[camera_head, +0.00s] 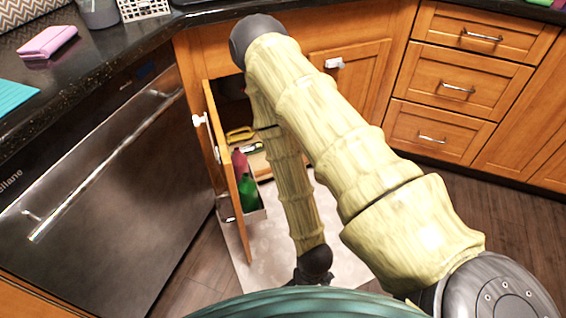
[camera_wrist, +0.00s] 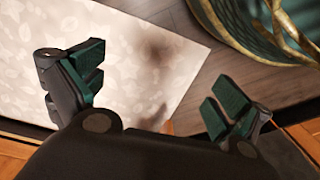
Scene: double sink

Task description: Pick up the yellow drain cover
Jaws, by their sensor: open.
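I cannot make out a yellow drain cover for certain in either view. A small yellow loop-shaped thing (camera_head: 240,133) lies inside the open cabinet under the counter in the head view; I cannot tell what it is. My gripper (camera_wrist: 158,90) is open and empty in the wrist view, its two dark green-padded fingers wide apart above the floor mat. In the head view its end (camera_head: 312,276) shows low, over the mat, well in front of the cabinet and away from the yellow thing. The sink is not in view.
The cabinet door (camera_head: 228,170) stands open, with red and green bottles in its rack. A pale mat (camera_head: 340,266) covers the floor. A dishwasher (camera_head: 100,180) is at left and closed drawers (camera_head: 440,120) at right. The dark counter (camera_head: 75,95) holds a pink item (camera_head: 48,42).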

